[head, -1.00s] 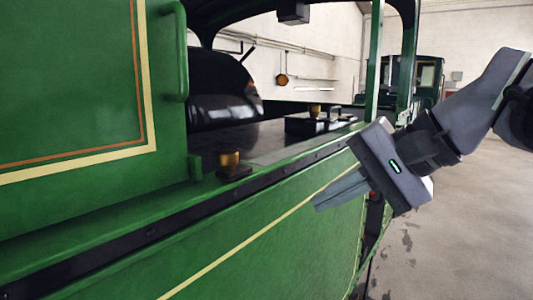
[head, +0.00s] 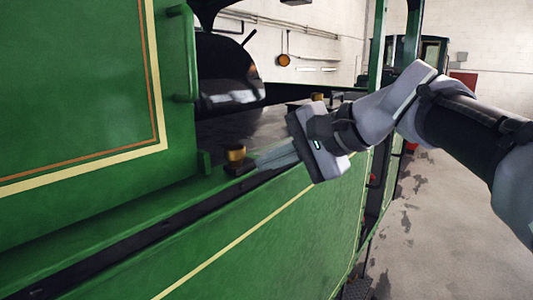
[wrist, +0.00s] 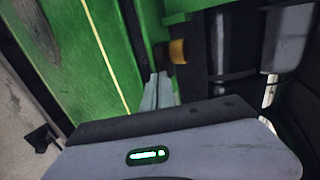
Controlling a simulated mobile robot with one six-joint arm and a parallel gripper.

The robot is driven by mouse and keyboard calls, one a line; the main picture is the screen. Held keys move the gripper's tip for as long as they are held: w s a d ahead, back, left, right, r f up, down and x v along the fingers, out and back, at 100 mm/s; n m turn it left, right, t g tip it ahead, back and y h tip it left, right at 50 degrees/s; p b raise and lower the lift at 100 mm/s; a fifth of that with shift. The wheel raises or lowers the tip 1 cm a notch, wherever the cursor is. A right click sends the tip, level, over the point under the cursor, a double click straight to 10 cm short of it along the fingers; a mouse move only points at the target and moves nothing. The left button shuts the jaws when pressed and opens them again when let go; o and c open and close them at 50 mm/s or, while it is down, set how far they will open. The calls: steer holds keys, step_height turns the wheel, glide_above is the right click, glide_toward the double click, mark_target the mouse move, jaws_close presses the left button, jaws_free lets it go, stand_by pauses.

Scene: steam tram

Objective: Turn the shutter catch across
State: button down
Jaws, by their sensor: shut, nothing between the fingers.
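The shutter catch seems to be the brass knob on a small dark base (head: 236,155), on the green ledge of the tram's side. It also shows in the wrist view (wrist: 178,51), just beyond the fingertips. My gripper (head: 262,164) is shut and empty, its fingers pointing left at the catch's dark base. In the wrist view the fingers (wrist: 158,80) end close beside the knob. I cannot tell whether they touch the base.
A green panel (head: 80,90) with a green handrail (head: 181,50) rises left of the catch. A second brass knob (head: 317,98) is farther along the ledge, partly behind my gripper. A green post (head: 377,60) stands beyond. The concrete floor (head: 440,220) at right is clear.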

steer(key=shift+a, duration=0.25)
steer(key=shift+w, duration=0.1)
steer(key=shift+w, duration=0.85)
steer(key=shift+s, duration=0.15)
